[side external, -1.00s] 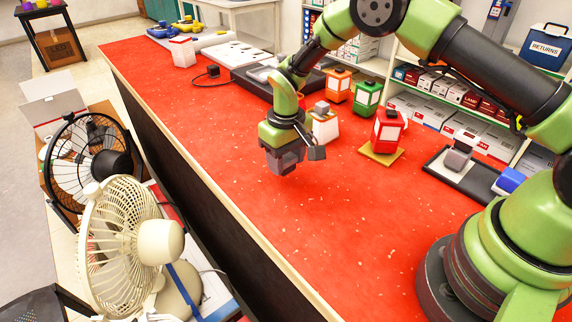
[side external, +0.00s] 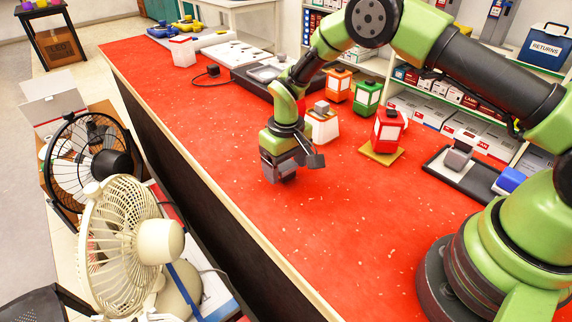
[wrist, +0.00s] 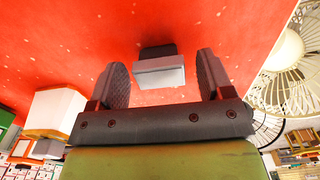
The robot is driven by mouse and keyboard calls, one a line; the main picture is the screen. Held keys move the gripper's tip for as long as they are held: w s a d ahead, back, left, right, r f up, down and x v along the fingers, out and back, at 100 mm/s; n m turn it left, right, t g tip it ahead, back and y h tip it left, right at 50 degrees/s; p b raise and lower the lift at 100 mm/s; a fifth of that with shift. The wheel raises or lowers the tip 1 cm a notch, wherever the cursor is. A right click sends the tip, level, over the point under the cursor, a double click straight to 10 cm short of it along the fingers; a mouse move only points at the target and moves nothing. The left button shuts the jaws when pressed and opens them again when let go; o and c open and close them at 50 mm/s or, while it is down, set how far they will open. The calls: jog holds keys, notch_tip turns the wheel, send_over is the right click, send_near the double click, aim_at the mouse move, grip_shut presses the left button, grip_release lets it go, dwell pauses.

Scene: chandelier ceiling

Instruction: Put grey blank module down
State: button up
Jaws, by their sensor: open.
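A grey blank module (wrist: 160,68) shows in the wrist view, a light grey block with a darker part behind it. It lies against the red counter between my gripper's fingers. My gripper (wrist: 162,80) is open, with a visible gap between the module and each finger. In the side view my gripper (side external: 281,172) points down, low over the red counter (side external: 225,150), in front of the white lantern. There the module is mostly hidden by the fingers, and I cannot tell its outline from them.
A white lantern (side external: 322,128) with a grey block on top stands close behind my gripper. Red (side external: 388,132), green (side external: 367,97) and orange (side external: 338,86) lanterns stand farther back. A black tray (side external: 462,172) holds another grey block at right. The front counter area is clear.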

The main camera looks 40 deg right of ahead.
notch_tip(320, 180, up, 12)
jog(key=r, duration=0.1)
notch_tip(320, 180, up, 7)
jog(key=t, duration=0.1)
send_over(286, 166)
jog(key=s+d, duration=0.1)
jog(key=s, duration=0.2)
jog(key=s+d+r+m+t+y, duration=0.1)
jog(key=s+r+m+t, duration=0.15)
jog(key=s+r, duration=0.6)
jog(key=s+r+m+t+y, duration=0.1)
jog(key=s+t, duration=0.2)
jog(key=s, duration=1)
jog(key=shift+d+t, duration=0.25)
jog(key=shift+t, duration=0.1)
jog(key=shift+r+m, duration=0.1)
jog(key=shift+m, duration=0.15)
